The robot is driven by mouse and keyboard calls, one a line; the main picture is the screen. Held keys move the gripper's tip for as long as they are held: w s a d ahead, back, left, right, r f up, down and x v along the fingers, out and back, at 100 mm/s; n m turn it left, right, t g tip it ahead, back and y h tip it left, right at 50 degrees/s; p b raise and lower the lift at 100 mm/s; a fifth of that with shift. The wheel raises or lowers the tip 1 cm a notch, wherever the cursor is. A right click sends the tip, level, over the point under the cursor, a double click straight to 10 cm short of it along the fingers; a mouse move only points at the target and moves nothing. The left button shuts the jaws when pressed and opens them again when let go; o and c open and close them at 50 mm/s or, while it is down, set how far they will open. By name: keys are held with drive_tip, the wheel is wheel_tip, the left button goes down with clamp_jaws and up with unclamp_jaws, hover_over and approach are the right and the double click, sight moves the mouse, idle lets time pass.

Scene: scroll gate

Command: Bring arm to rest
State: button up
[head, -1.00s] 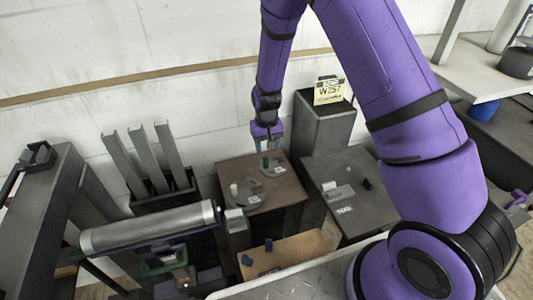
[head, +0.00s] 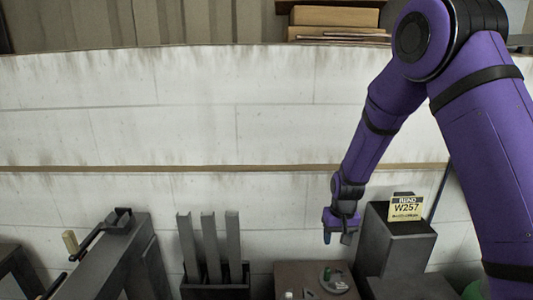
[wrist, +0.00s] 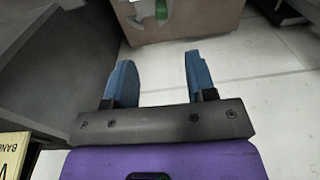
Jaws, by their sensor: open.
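My purple arm hangs down from the upper right in the head view. My gripper (head: 341,238) points down in front of the pale wall, just left of the dark grey pedestal (head: 393,250) with the yellow W257 sign (head: 406,208). In the wrist view my gripper (wrist: 160,75) shows two blue fingers set wide apart, with nothing between them. Beyond the fingertips is the edge of the brown-topped table (wrist: 205,22), with a green piece (wrist: 150,30) on it.
In the head view, the brown table (head: 290,268) carries a grey disc-like part (head: 335,280). A dark rack (head: 215,290) with upright grey slats stands left of it. A grey stand (head: 110,255) is further left.

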drive_tip(key=s+d+r+t, duration=0.1)
drive_tip(key=s+r, duration=0.3)
drive_tip(key=r, duration=0.4)
drive_tip(key=s+d+r, duration=0.2)
drive_tip(key=s+r, duration=0.2)
drive_tip(key=r, duration=0.4)
drive_tip(key=s+d+r+t, duration=0.1)
drive_tip(key=s+r, duration=0.3)
drive_tip(key=r, duration=0.3)
drive_tip(key=s+d+r+t, duration=0.1)
drive_tip(key=s+r, duration=0.3)
drive_tip(key=s, duration=0.6)
drive_tip(key=s+d+r+t, duration=0.1)
drive_tip(key=s+d+r, duration=0.2)
drive_tip(key=s, duration=0.7)
wheel_tip(320, 180, up, 2)
drive_tip(key=shift+r+t, duration=0.2)
drive_tip(key=shift+t, duration=0.1)
